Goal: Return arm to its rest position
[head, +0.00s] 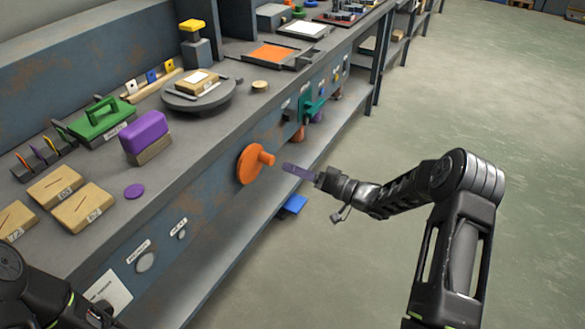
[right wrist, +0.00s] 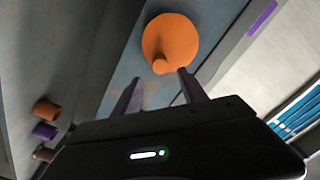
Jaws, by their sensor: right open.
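My right gripper (head: 290,168) is in front of the bench's front panel, just right of an orange round knob with a peg handle (head: 252,164). In the right wrist view, its two fingers (right wrist: 158,92) are apart with nothing between them. The orange knob (right wrist: 170,38) is beyond the fingertips there. The head view shows a small gap between fingertips and peg. My left arm (head: 40,295) shows at the lower left; its fingers cannot be made out.
The workbench (head: 225,125) runs along the left, bearing a green-handled box (head: 100,118), a purple block (head: 145,132), wooden blocks (head: 83,207) and a round turntable (head: 198,95). A lower shelf (head: 240,235) juts out below the panel. The floor (head: 470,90) at right is clear.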

